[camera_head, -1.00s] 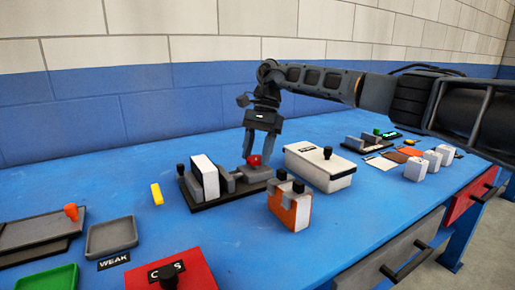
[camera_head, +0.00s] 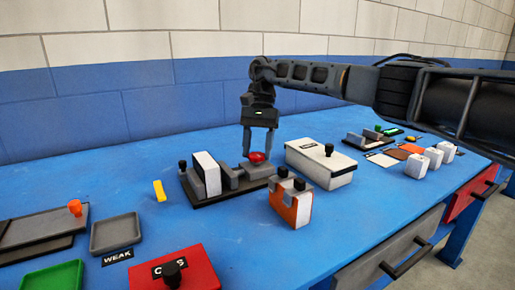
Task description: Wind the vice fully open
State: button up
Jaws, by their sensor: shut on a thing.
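The vice (camera_head: 236,191) stands on a dark base plate in the middle of the blue bench, with grey jaw blocks. A white block (camera_head: 206,173) stands upright between or against its left jaws; I cannot tell whether it is clamped. A red knob (camera_head: 257,157) sits at the right end of the vice. My gripper (camera_head: 258,152) points down over the knob, its fingers on either side, shut on the red knob. The fingertips are partly hidden by the knob and the vice.
A white lidded box (camera_head: 321,164) stands close to the right of the vice. An orange and white block with dark knobs (camera_head: 291,203) stands in front. A yellow piece (camera_head: 159,190) lies to the left. A red box (camera_head: 173,272) and a grey tray (camera_head: 114,233) are at front left.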

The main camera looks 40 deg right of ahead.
jog(key=o, duration=1)
jog(key=shift+o, duration=0.2)
jog(key=v, duration=0.7)
jog(key=shift+r+p, duration=0.35)
jog(key=shift+p, duration=0.1)
jog(key=shift+w+d, duration=0.1)
